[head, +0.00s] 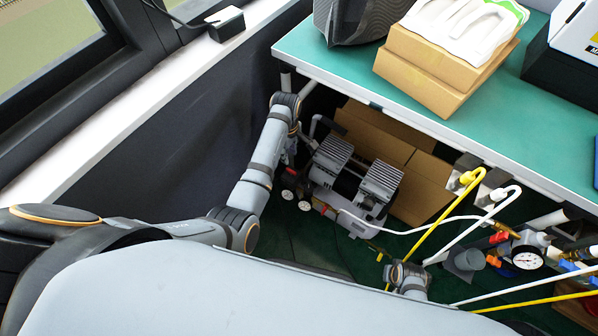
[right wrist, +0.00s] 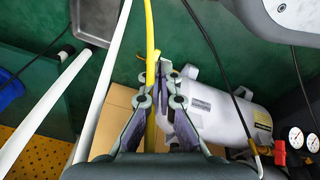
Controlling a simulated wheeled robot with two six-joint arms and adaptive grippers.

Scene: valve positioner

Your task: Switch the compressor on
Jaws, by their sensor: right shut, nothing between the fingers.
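The compressor (head: 349,196) stands on the floor under the workbench, with two grey finned heads, a tank and two round gauges on its left end. In the right wrist view its silver tank (right wrist: 225,122) lies beyond my fingers, with a red part (right wrist: 280,152) beside the gauges. My left gripper (head: 291,168) is at the compressor's left end, above the gauges; it is small and dark, and its fingers cannot be made out. My right gripper (right wrist: 157,82) is shut and empty, in front of the yellow hose and apart from the compressor. The compressor's switch is not clearly visible.
The green workbench (head: 480,125) overhangs the compressor's back. Cardboard (head: 420,188) stands behind it. A yellow hose (head: 438,222) and a white hose (head: 470,228) run down on the right, near a gauge assembly (head: 527,252). A dark wall (head: 180,150) bounds the left.

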